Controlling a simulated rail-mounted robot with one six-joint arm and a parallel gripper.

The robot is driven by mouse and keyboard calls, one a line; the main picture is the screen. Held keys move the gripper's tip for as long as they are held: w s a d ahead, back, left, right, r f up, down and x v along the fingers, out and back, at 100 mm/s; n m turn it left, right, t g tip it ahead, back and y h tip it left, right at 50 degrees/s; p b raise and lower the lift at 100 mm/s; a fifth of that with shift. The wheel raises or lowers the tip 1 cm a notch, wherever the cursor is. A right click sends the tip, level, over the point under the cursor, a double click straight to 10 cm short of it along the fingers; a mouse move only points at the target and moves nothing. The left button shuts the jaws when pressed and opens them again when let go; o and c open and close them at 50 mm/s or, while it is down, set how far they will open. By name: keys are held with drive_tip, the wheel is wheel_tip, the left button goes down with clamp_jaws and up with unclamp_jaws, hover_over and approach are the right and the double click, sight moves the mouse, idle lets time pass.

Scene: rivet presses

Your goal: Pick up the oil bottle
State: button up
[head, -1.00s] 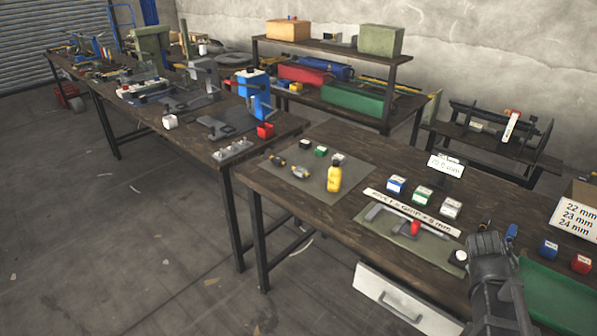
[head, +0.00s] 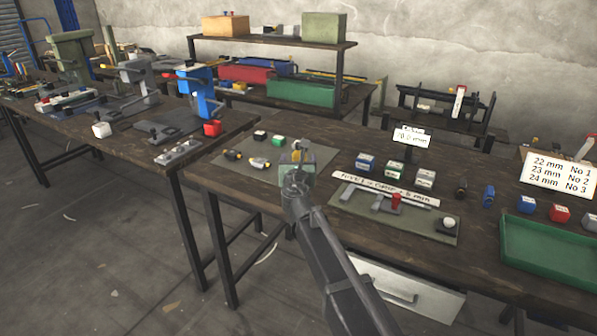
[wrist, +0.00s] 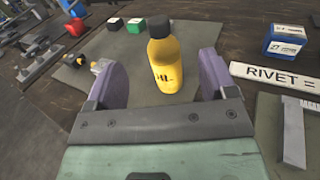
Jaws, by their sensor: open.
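The yellow oil bottle (wrist: 166,62) with a black cap stands upright on the grey mat (wrist: 215,33) in the wrist view. My gripper (wrist: 158,75) is open, with one purple finger on each side of the bottle in that view. Clear gaps show between the bottle and both fingers. I cannot tell how far the bottle reaches in between them. In the head view my gripper (head: 297,160) covers most of the bottle, and only a little yellow shows.
Small black (head: 260,136) and green (head: 279,140) boxes and small yellow-black items (head: 258,163) share the mat. Blue (head: 365,163), green and white boxes stand to the right, behind a RIVET label strip (head: 385,190). A green tray (head: 548,258) lies at the far right.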

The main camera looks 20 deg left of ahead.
wheel_tip(320, 180, down, 6)
drive_tip(key=b, duration=0.4)
drive_tip(key=shift+w+a+r+p, duration=0.15)
drive_tip(key=shift+w+r+p, duration=0.25)
drive_tip(key=shift+r, duration=0.1)
drive_tip(key=x, duration=0.7)
drive_tip(key=shift+s, duration=0.1)
drive_tip(key=c, duration=1.1)
drive_tip(key=shift+o, duration=0.2)
drive_tip(key=shift+r, duration=0.1)
wheel_tip(320, 180, up, 20)
drive_tip(key=p, duration=2)
